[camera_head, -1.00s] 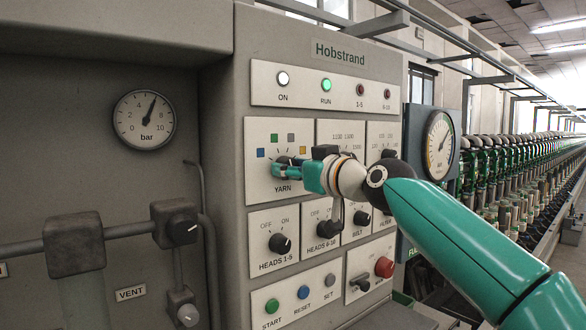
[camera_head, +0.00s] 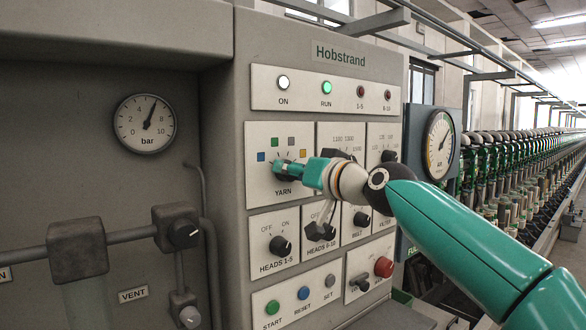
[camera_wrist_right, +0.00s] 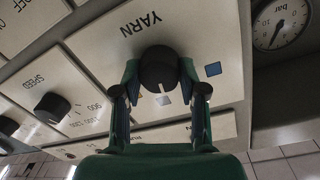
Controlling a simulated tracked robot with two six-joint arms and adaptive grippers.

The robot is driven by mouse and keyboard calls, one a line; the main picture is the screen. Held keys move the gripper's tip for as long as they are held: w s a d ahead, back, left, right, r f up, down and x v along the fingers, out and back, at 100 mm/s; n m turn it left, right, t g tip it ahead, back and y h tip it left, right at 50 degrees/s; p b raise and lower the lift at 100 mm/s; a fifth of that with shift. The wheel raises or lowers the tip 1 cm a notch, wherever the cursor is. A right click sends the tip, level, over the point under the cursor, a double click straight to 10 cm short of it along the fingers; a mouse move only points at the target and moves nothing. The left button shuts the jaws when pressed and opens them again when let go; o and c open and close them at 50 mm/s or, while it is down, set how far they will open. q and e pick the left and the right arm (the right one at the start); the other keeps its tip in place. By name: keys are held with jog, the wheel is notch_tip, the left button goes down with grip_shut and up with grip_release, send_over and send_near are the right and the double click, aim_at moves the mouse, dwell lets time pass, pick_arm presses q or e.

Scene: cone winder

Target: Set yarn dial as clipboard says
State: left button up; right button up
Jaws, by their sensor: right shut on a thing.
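The yarn dial (camera_wrist_right: 158,68) is a round black knob on a pale plate marked YARN (camera_head: 252,190). Around it in the head view are blue (camera_head: 261,156), green (camera_head: 274,140), grey (camera_head: 291,142) and yellow (camera_head: 303,153) squares. My right gripper (camera_wrist_right: 160,73) is shut on the dial, one finger on each side; in the head view it largely covers the knob. In the wrist view the dial's light mark points towards the grey square (camera_wrist_right: 162,100); the blue square (camera_wrist_right: 213,69) shows too. The clipboard and my left gripper are not in view.
The heads 1-5 knob (camera_head: 280,245) and heads 6-10 knob (camera_head: 320,231) sit below the dial. My arm crosses before the right part of the panel. A red button (camera_head: 384,267) is at the lower right. A pipe valve (camera_head: 177,229) stands left.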

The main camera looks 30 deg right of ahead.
jog(key=shift+m, duration=1)
jog(key=shift+d, duration=0.1)
jog(key=o, duration=1.1)
jog(key=shift+o, duration=0.2)
jog(key=shift+s, duration=0.1)
jog(key=s, duration=1.2)
jog(key=shift+d+r, duration=0.15)
jog(key=shift+d, duration=0.05)
jog(key=shift+w+r+p, duration=0.1)
jog(key=shift+p, duration=0.25)
